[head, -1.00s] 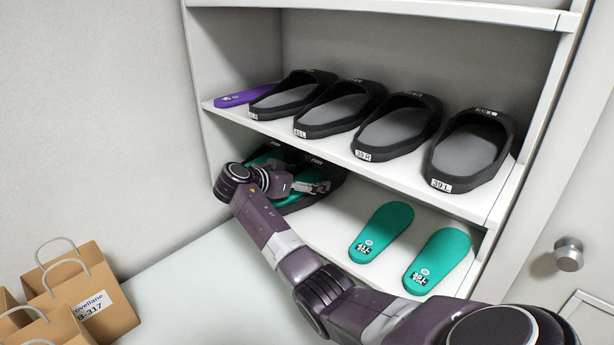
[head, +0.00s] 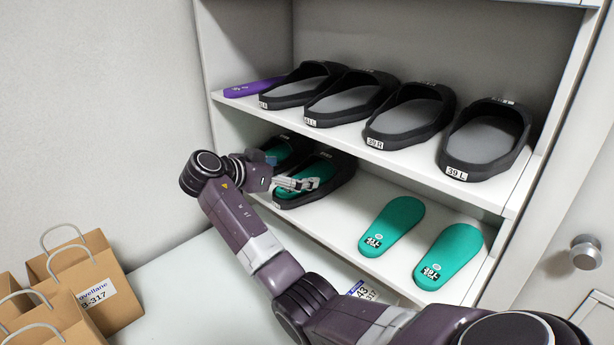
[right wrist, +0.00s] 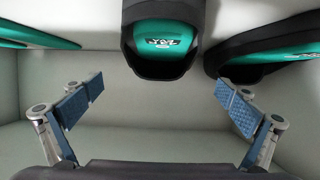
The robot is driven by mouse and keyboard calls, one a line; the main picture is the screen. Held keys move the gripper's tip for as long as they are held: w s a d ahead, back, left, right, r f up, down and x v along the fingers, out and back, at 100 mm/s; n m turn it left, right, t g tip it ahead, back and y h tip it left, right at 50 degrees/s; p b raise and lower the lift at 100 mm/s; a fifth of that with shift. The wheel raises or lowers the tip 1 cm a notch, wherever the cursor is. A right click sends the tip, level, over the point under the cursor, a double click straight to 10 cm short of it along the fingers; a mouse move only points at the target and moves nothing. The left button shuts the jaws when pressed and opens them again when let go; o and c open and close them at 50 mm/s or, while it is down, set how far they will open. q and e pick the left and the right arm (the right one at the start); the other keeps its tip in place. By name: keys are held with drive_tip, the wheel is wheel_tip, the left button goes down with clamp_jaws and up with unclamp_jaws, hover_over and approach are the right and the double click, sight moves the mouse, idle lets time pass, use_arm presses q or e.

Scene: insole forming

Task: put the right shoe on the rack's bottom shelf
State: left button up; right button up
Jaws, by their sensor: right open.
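Two black slide shoes with teal insoles sit side by side on the rack's bottom shelf (head: 408,260), at its left end. The nearer shoe (head: 343,177) is partly covered by my right gripper (head: 301,184), and the farther shoe (head: 283,147) is partly behind my wrist. My right gripper is open and empty, just in front of the nearer shoe. In the right wrist view, a shoe with a teal insole (right wrist: 160,45) lies beyond the gap between the spread fingers, apart from them. Another shoe shows at the right. My left gripper is out of view.
Two loose teal insoles (head: 391,226) (head: 448,256) lie on the bottom shelf's right part. Several black shoes (head: 486,140) and a purple insole (head: 252,88) fill the upper shelf (head: 415,160). Paper bags (head: 90,275) stand at lower left. A white door with a knob (head: 586,252) is at right.

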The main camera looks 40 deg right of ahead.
drive_tip(key=shift+v, duration=1.4)
drive_tip(key=shift+r, duration=0.1)
